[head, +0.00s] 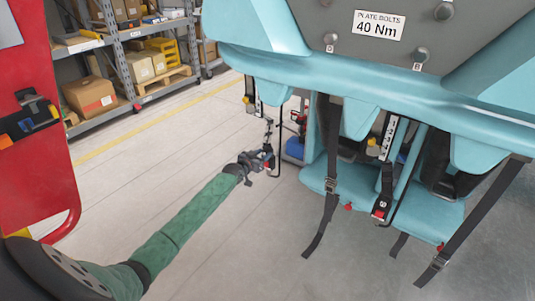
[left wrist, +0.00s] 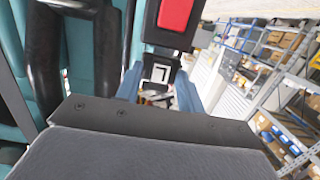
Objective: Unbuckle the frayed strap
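In the head view, my left gripper (head: 262,160) is at the left end of the turquoise seat row, beside a small dark buckle with red on it (head: 268,165). A thin dark strap with pale flecks (head: 268,132) hangs just above; it is too small to tell whether it is frayed. In the left wrist view, a black buckle with a red button (left wrist: 175,15) is ahead. Below it, a dark piece with a pale square (left wrist: 157,73) sits between the two blue fingers of my left gripper (left wrist: 158,82). Whether they press on it is unclear. My right gripper is out of view.
Other black straps (head: 328,200) hang from the seats, and another buckle with red (head: 381,207) hangs further right. A grey plate (head: 385,45) is above. A red cart (head: 35,130) stands left, with shelves (head: 130,60) behind. The floor left of the seats is clear.

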